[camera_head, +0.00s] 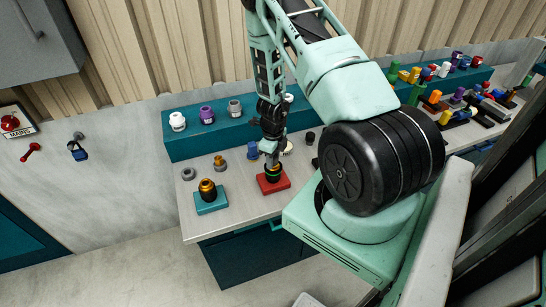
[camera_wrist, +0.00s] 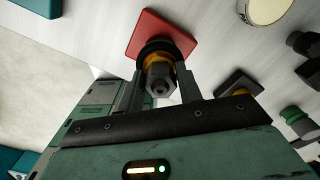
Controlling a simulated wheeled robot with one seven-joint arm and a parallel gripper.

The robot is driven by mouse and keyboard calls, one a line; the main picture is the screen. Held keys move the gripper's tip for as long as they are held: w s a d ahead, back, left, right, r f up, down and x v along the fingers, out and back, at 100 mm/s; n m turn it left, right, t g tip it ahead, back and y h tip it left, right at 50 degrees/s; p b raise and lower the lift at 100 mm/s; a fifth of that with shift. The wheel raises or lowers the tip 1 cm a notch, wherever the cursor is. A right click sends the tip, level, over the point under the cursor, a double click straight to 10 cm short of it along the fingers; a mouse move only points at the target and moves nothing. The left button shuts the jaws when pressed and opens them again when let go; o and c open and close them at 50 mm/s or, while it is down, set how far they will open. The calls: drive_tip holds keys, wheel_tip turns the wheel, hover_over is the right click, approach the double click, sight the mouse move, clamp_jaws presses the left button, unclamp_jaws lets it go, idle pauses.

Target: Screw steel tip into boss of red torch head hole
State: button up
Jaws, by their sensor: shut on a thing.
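The red torch head stands on a square red base (camera_head: 266,187) on the bench; the base also shows in the wrist view (camera_wrist: 143,22). Above the base are a black collar (camera_wrist: 152,46) and a brass-coloured part. The grey hexagonal steel tip (camera_wrist: 160,84) is between my fingers, in line with the torch head's boss. My gripper (camera_wrist: 160,90) is shut on the steel tip, pointing down over the red base in the head view (camera_head: 271,162). The tip seems to meet the brass part; its lower end and the hole are hidden, so I cannot tell how deep it sits.
A brass and black torch head (camera_head: 207,190) stands on a teal base to the left. Grey, blue and pale fittings stand close behind my gripper. A teal raised shelf (camera_head: 190,142) holds white and purple parts.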

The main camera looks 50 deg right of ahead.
drive_tip(key=shift+m+p, duration=0.3)
drive_tip(key=shift+m, duration=0.6)
